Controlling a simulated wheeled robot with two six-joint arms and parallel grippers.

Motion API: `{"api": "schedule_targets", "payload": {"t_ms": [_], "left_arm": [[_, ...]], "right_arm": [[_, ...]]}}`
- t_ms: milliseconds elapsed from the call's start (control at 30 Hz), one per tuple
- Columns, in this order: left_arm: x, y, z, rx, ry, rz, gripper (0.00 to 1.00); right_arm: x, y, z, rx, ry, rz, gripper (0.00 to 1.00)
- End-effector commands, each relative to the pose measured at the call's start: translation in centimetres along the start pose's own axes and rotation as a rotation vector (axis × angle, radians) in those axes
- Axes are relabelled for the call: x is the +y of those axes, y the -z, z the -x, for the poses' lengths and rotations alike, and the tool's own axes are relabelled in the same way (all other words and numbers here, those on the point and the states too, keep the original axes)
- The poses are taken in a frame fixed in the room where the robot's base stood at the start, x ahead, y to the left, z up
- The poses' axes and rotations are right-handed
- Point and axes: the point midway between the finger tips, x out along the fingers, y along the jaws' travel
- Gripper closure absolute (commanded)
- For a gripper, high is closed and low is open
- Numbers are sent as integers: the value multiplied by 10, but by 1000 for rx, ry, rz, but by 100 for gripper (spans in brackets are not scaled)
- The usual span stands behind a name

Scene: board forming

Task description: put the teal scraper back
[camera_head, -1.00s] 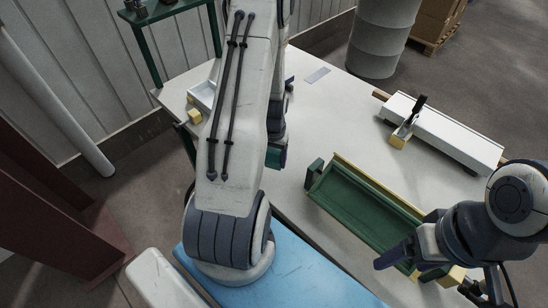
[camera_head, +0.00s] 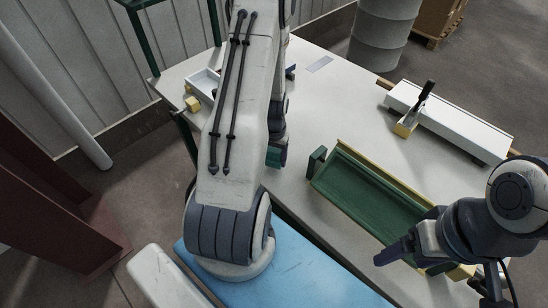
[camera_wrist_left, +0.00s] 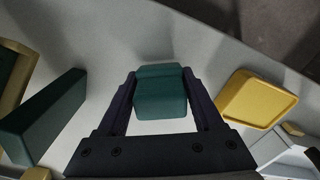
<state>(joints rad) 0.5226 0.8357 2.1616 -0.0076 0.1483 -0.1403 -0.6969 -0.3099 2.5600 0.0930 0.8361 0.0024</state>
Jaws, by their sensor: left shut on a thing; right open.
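The teal scraper (camera_wrist_left: 160,92) shows in the left wrist view as a teal block between the two dark fingers of my left gripper (camera_wrist_left: 160,80), which is shut on it. In the head view a small part of the teal scraper (camera_head: 276,156) shows beside my left arm, over the pale table; the arm hides most of that gripper. I cannot tell if the scraper touches the table. My right gripper (camera_head: 428,264) is open at the lower right, by the near end of the green trough (camera_head: 370,200).
A white tray (camera_head: 204,84) and a yellow block (camera_head: 192,104) lie at the table's left edge. A long white box (camera_head: 450,120) with a black-handled tool (camera_head: 425,92) stands at the right.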

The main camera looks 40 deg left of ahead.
Motion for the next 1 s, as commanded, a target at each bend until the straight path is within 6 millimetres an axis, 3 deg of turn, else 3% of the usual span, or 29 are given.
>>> {"api": "schedule_targets", "payload": {"t_ms": [433,467,533,833,1000], "left_arm": [[0,0,-8,0,0,0,94],[0,0,-7,0,0,0,28],[0,0,-7,0,0,0,1],[0,0,-5,1,0,0,0],[0,2,12,6,1,0,0]], "right_arm": [[0,0,-6,0,0,0,22],[0,0,-6,0,0,0,22],[0,0,-5,0,0,0,22],[0,0,-6,0,0,0,22],[1,0,-10,0,0,0,22]]}}
